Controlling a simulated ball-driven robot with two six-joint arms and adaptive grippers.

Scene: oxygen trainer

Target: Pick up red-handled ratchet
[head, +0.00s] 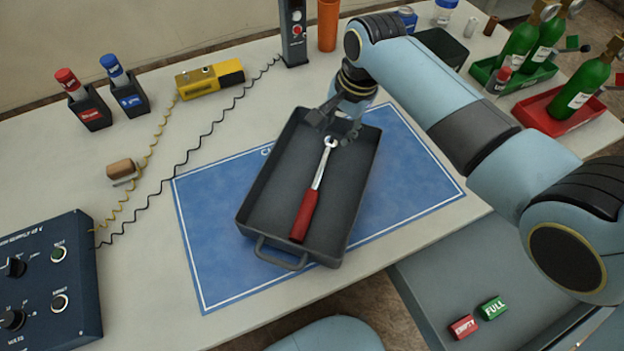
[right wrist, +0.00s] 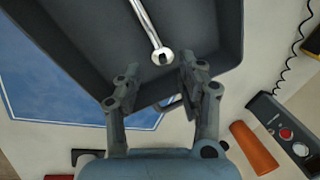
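The red-handled ratchet (head: 309,201) lies in a dark grey tray (head: 342,205) on a blue mat (head: 206,240). Its red handle points toward the front of the tray and its silver head toward the back. My right gripper (head: 339,130) is at the back end of the tray, close to the ratchet's head. In the right wrist view, the right gripper (right wrist: 158,85) is open and empty. The silver ratchet head (right wrist: 162,57) shows in the gap just beyond its fingertips; the red handle is out of that view. My left gripper is not in view.
A grey post with a red button (head: 293,32) and an orange cylinder (head: 328,24) stand behind the tray. A dark blue control box (head: 45,275) sits at the left. The tray's raised walls surround the ratchet.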

